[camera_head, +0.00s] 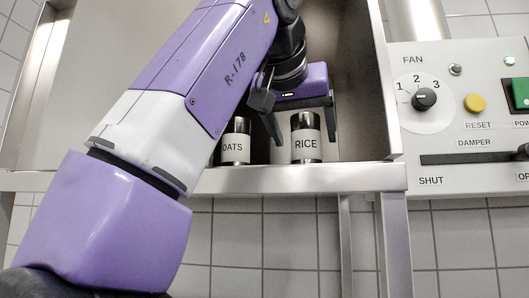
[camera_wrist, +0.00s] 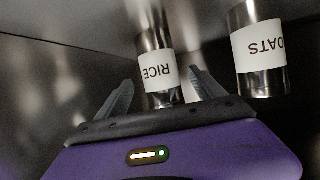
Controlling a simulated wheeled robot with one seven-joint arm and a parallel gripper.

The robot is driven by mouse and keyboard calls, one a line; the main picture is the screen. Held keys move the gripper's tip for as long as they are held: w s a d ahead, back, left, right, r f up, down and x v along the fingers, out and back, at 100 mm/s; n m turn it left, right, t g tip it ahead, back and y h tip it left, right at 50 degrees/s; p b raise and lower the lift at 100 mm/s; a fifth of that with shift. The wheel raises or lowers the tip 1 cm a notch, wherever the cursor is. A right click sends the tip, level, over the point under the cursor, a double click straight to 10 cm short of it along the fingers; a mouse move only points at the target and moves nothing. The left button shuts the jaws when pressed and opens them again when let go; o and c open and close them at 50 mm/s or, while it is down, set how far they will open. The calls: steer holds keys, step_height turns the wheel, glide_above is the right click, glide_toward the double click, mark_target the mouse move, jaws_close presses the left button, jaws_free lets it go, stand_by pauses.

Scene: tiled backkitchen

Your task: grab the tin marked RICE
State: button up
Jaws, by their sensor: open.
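The RICE tin (camera_head: 306,137) is a dark metal cylinder with a white label. It stands upright on the shelf in the camera_head view. In the camera_wrist view the RICE tin (camera_wrist: 158,68) appears upside down, between and beyond my two fingertips. My gripper (camera_head: 300,126) is open, with one finger on each side of the RICE tin in the picture; it also shows in the camera_wrist view (camera_wrist: 163,88). I cannot tell whether the tin is fully between the fingers. Neither finger visibly grips it.
The OATS tin (camera_head: 235,141) stands left of the RICE tin, partly hidden by my arm; in the camera_wrist view it is at the right (camera_wrist: 261,50). The metal shelf's front edge (camera_head: 290,180) runs below the tins. A control panel (camera_head: 465,120) is at the right.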

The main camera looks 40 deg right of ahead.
mark_target(308, 153)
steer(key=p+x, duration=0.2)
steer(key=x, duration=0.4)
steer(key=shift+w+d+f, duration=0.2)
steer(key=shift+w, duration=0.1)
steer(key=shift+c, duration=0.2)
jaws_close()
